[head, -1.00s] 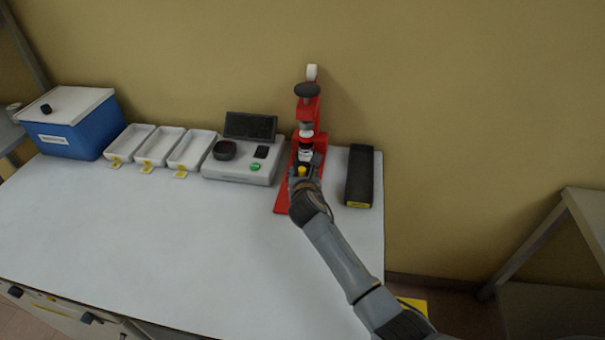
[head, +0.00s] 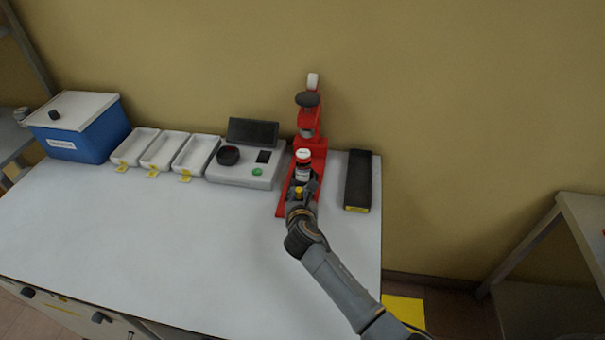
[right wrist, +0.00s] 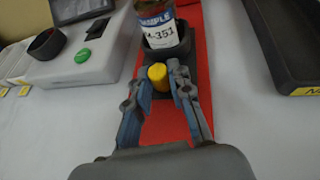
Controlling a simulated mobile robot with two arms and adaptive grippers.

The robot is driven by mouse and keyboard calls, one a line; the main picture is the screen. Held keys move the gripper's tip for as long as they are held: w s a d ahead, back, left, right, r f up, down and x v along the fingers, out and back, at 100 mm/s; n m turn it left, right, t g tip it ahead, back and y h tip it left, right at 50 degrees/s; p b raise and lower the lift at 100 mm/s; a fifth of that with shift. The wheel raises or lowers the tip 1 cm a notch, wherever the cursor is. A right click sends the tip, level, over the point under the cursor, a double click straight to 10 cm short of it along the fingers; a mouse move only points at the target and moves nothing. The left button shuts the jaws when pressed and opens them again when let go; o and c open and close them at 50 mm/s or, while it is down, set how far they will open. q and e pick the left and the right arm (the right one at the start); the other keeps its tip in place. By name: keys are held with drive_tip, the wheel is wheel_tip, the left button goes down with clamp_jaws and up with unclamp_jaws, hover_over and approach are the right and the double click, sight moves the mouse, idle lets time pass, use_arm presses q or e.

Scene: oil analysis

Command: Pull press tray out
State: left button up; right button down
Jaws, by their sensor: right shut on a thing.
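The red press (head: 309,125) stands upright at the back of the table, with its red base running forward. The dark press tray (right wrist: 185,52) sits over this base and has a yellow knob (right wrist: 157,74) at its front. A sample bottle (head: 303,167) with a white cap and dark contents stands upright in the tray, in front of the press head. Its label shows in the right wrist view (right wrist: 161,33). My right gripper (head: 300,192) is shut on the yellow knob, one finger on each side. My left gripper is not in view.
A grey-white device (head: 240,172) with a screen stands left of the press, and a black tray (head: 358,180) lies close on the right. White trays (head: 160,150) and a blue box (head: 78,132) are farther left. The table's front is clear.

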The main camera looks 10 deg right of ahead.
drive_tip(key=s, duration=0.1)
drive_tip(key=s+a+p, duration=0.1)
drive_tip(key=s, duration=0.1)
drive_tip(key=s+a, duration=0.1)
drive_tip(key=shift+s+p, duration=0.3)
drive_tip(key=shift+p, duration=0.1)
drive_tip(key=shift+s, duration=0.1)
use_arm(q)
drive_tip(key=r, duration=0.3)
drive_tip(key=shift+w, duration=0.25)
use_arm(e)
drive_tip(key=shift+f, duration=0.15)
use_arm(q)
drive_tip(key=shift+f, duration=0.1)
use_arm(e)
drive_tip(key=c, duration=1.2)
unclamp_jaws()
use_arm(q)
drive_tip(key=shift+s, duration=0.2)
use_arm(e)
drive_tip(key=shift+s, duration=0.1)
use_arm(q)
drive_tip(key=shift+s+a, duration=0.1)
use_arm(e)
drive_tip(key=v, duration=1.2)
